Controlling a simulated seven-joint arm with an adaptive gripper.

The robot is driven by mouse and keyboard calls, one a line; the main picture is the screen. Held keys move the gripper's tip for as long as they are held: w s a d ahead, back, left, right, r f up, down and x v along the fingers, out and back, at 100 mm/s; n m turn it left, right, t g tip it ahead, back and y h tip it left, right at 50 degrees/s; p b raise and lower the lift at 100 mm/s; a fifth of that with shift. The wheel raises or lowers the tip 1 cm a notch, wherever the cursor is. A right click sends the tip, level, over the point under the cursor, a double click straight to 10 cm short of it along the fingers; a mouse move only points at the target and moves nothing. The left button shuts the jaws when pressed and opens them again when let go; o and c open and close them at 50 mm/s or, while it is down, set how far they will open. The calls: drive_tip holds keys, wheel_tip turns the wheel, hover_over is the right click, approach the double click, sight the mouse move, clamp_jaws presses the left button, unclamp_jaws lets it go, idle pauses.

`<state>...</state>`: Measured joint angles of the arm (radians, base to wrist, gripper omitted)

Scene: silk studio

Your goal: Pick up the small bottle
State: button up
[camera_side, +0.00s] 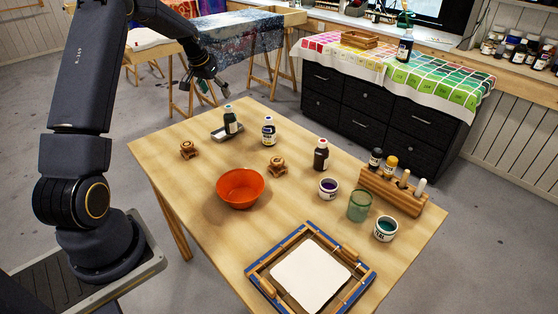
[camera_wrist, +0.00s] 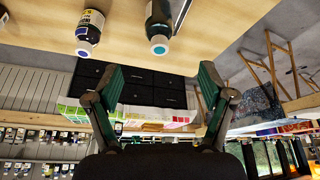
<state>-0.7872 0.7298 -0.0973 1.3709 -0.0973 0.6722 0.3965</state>
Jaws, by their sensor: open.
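Several small bottles stand upright on the wooden table, and I cannot tell which one the task means. A dark red-capped bottle (camera_side: 320,158) stands farther right. My gripper (camera_side: 212,88) is open and empty, above and beyond the teal-capped bottle. In the wrist view, the open fingers (camera_wrist: 160,88) show below the teal-capped bottle (camera_wrist: 158,30) and blue-capped bottle (camera_wrist: 88,32), touching neither.
An orange bowl (camera_side: 240,190), two small wooden pieces (camera_side: 278,167), paint jars (camera_side: 386,229), a green glass (camera_side: 359,206) and a wooden rack (camera_side: 405,198) with small bottles share the table. A framed screen (camera_side: 310,275) lies in front. A black cabinet (camera_side: 370,108) stands behind.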

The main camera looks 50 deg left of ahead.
sight(227, 107)
drive_tip(key=x, duration=1.4)
drive_tip(key=shift+w+f, duration=0.3)
drive_tip(key=c, duration=1.4)
drive_tip(key=shift+s+r, duration=0.2)
drive_tip(key=shift+r, duration=1.75)
drive_tip(key=shift+c, duration=0.2)
drive_tip(key=s+d+r+n+g+y, duration=0.1)
drive_tip(key=s+d+r+n, duration=0.1)
drive_tip(key=s+r, duration=0.4)
drive_tip(key=s+d+r+n+y, duration=0.1)
drive_tip(key=s+d+r+n, duration=0.15)
drive_tip(key=s, duration=0.65)
drive_tip(key=shift+h, duration=0.3)
drive_tip(key=shift+w+a+f, duration=1.25)
drive_tip(key=shift+w+f, duration=0.75)
drive_tip(key=shift+w, duration=0.05)
drive_tip(key=shift+w+a+f, duration=1.25)
drive_tip(key=shift+w+f, duration=0.7)
drive_tip(key=shift+w, duration=0.1)
drive_tip(key=shift+w+a+f, duration=1.3)
drive_tip(key=shift+w+f, duration=0.7)
drive_tip(key=shift+w, duration=0.05)
